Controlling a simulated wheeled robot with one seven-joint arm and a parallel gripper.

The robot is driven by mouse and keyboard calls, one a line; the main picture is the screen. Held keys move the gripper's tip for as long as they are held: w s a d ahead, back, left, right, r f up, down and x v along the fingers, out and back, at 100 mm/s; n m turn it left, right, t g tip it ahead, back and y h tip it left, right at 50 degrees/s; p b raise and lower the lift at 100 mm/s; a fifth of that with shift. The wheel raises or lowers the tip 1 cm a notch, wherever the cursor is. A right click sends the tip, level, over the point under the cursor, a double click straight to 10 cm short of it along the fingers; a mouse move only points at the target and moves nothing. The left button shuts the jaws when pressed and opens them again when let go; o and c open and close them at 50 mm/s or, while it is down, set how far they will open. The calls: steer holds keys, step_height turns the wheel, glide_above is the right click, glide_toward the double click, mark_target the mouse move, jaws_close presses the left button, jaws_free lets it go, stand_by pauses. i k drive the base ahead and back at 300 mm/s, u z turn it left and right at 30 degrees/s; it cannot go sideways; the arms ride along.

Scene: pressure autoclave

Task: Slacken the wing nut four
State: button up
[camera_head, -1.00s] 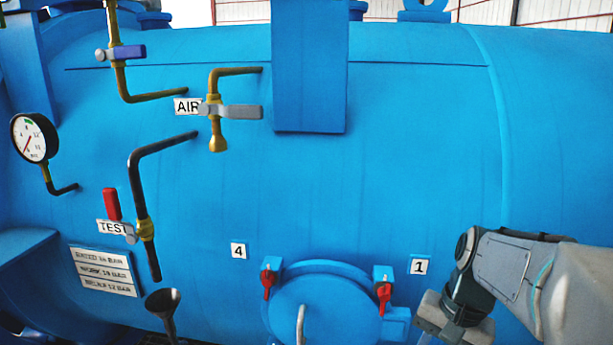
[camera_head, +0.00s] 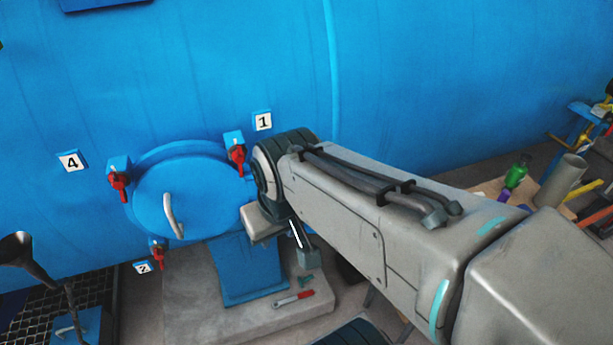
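The red wing nut four (camera_head: 118,183) sits on a blue lug at the upper left rim of the round blue hatch (camera_head: 185,200), beside the label 4 (camera_head: 72,161). Its red wings hang downward. My gripper (camera_head: 282,240) is to the right of the hatch, well apart from wing nut four, and largely covered by my arm. Whether its fingers are open or shut does not show clearly.
Red wing nut one (camera_head: 238,156) is at the hatch's upper right, close to my arm. Another red wing nut (camera_head: 158,254) is at the lower left. The hatch handle (camera_head: 172,215) sticks out. A black funnel (camera_head: 17,250) stands far left.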

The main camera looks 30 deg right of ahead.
mark_target(119, 181)
steer(key=k, duration=0.5)
steer(key=z, duration=0.35)
steer(key=i, duration=0.4)
steer(key=u, duration=1.2)
